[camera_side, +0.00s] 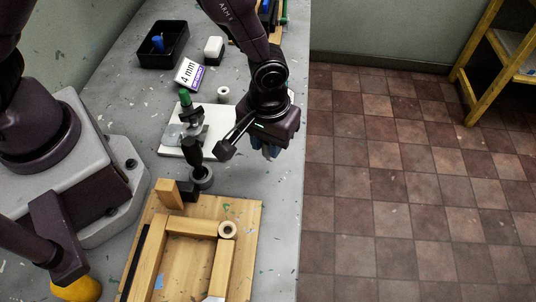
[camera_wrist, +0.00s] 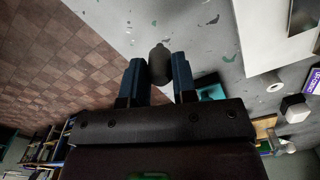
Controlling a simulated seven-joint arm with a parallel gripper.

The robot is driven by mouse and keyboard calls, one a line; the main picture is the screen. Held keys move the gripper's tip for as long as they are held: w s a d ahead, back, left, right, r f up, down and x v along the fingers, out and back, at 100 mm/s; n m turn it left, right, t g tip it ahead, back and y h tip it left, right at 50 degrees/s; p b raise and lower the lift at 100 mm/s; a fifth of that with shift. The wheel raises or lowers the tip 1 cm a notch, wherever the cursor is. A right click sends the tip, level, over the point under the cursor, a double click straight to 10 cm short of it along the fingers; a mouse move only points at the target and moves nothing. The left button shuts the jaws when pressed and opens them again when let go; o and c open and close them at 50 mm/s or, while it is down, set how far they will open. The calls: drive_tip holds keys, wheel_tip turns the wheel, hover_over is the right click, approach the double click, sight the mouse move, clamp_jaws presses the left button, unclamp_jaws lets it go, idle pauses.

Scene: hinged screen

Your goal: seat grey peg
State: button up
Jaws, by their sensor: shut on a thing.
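My gripper (camera_side: 269,152) is over the right part of the grey table in the side view, to the right of the white plate. In the wrist view its two blue fingers (camera_wrist: 158,68) are shut on the dark grey peg (camera_wrist: 159,60). The peg's rounded end shows between and beyond the fingertips. In the side view the peg is hidden or too small to make out.
A dark grey round piece with a black knob (camera_side: 201,178) stands behind the board. A "4 mm" box (camera_side: 188,73), white block (camera_side: 213,48) and black bin (camera_side: 163,45) stand farther back. The table's right edge is clear.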

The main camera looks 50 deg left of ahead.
drive_tip(key=shift+r, duration=0.5)
drive_tip(key=w+a+r+n, duration=0.2)
drive_tip(key=a+n, duration=0.1)
drive_tip(key=a, duration=0.7)
drive_tip(key=w+a+r+n, duration=0.1)
drive_tip(key=a+r+n, duration=0.1)
drive_tip(key=a, duration=0.9)
drive_tip(key=shift+w+a+r+n, duration=0.2)
drive_tip(key=shift+w+a+n, duration=0.1)
drive_tip(key=shift+w+n, duration=0.15)
drive_tip(key=shift+f, duration=2.3)
drive_tip(key=shift+f, duration=0.2)
drive_tip(key=shift+f, duration=1)
